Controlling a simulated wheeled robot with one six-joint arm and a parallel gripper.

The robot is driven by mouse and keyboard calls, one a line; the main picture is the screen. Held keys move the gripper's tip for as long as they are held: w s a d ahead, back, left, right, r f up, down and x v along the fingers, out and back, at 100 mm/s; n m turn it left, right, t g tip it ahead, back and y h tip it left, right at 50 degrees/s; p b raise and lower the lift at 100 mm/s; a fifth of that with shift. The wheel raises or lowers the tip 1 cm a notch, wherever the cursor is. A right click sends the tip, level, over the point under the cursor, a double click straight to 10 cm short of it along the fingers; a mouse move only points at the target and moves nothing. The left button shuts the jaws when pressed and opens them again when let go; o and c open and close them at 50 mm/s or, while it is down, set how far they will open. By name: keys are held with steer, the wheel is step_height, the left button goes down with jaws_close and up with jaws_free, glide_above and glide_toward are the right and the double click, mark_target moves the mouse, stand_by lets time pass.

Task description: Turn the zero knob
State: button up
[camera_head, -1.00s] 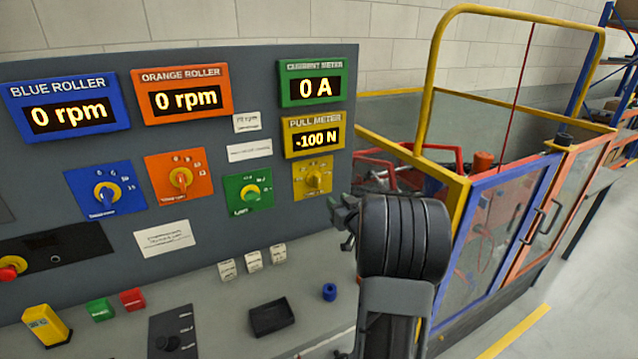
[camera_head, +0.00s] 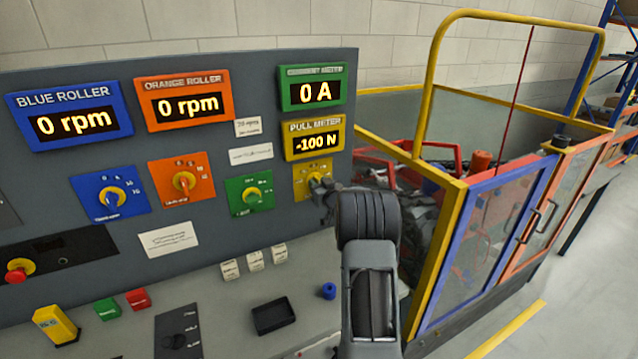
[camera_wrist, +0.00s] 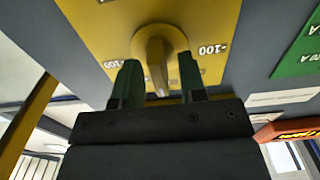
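The yellow knob (camera_head: 316,180) sits on a yellow plate (camera_head: 300,188) below the pull meter (camera_head: 313,140), which reads -100 N. In the wrist view the knob (camera_wrist: 157,55) has a round base and a long grip pointing toward my gripper, between two "100" marks. My gripper (camera_wrist: 158,66) is open, with one dark green finger on each side of the grip. A gap shows between the grip and each finger. In the head view my wrist covers the lower right of the knob and most of the gripper.
Blue (camera_head: 108,195), orange (camera_head: 182,181) and green (camera_head: 249,194) knob plates stand left on the grey panel. A black tray (camera_head: 274,316) and a small blue ring (camera_head: 328,291) lie on the desk below. A yellow-framed enclosure (camera_head: 440,170) stands to the right.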

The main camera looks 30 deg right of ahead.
steer(key=shift+w, duration=0.1)
steer(key=shift+c, duration=0.2)
jaws_close()
steer(key=shift+m, duration=0.4)
steer(key=m, duration=0.3)
steer(key=shift+d, duration=0.1)
steer(key=m+p, duration=0.1)
steer(key=m, duration=0.3)
steer(key=shift+d+m, duration=0.1)
steer(key=shift+m, duration=0.2)
steer(key=m+p, duration=0.1)
steer(key=m, duration=0.3)
steer(key=shift+p, duration=0.35)
steer(key=shift+f+m+p, duration=0.15)
steer(key=shift+m+p, duration=0.2)
steer(key=shift+m, duration=1.25)
